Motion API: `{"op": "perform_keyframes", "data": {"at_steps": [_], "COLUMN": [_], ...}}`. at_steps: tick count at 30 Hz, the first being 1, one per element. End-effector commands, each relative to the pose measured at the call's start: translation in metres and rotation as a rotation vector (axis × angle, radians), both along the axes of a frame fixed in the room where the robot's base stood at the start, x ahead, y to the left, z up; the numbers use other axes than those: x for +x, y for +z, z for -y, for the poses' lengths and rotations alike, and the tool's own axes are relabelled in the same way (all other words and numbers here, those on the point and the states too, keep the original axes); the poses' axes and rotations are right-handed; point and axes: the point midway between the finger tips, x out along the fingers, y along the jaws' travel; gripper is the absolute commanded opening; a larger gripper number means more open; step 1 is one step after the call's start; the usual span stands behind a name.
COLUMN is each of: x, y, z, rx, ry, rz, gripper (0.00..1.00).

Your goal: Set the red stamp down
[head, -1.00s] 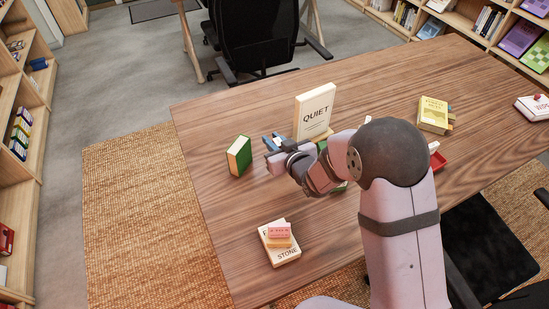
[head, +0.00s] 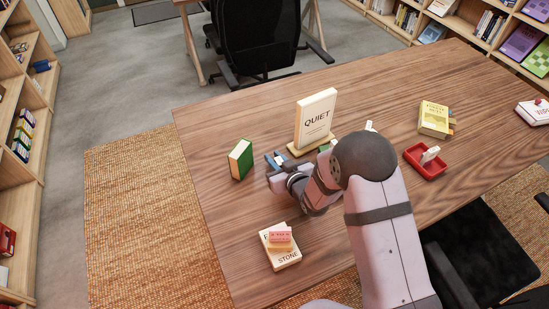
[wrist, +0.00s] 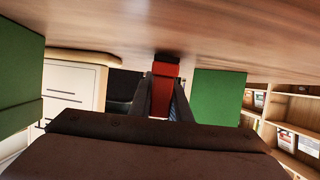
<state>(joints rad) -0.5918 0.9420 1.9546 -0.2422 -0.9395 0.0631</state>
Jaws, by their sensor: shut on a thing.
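My gripper (head: 276,161) is low over the table (head: 225,210), between the standing green book (head: 241,159) and the QUIET sign (head: 316,118). In the wrist view my gripper (wrist: 163,98) is shut on the red stamp (wrist: 164,78). The stamp's far end is right by the table surface, which shows at the top of that view; I cannot tell whether they touch. In the head view the stamp is hidden by my gripper and wrist.
A STONE book (head: 281,258) with small blocks on it lies near the front left. Bare table lies between the green book and the STONE book.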

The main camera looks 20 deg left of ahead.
Motion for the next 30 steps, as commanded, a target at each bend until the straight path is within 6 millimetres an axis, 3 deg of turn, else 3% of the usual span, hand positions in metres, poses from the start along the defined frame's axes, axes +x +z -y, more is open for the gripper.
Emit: {"op": "perform_keyframes", "data": {"at_steps": [10, 11, 12, 13, 26, 30], "x": [0.0001, 0.0, -0.0001, -0.0001, -0.0001, -0.008], "y": [-0.0057, -0.0041, -0.0039, -0.0039, -0.0018, 0.0008], "z": [-0.0001, 0.0, -0.0001, 0.0, 0.0, 0.0085], "rx": [0.001, 0.0, 0.0, 0.0, 0.0, -0.001], "ry": [0.0, 0.0, 0.0, 0.0, 0.0, 0.0], "rz": [0.001, 0.0, 0.0, 0.0, 0.0, 0.0], "gripper": [0.0, 0.24, 0.34, 0.35, 0.35, 0.35]}}
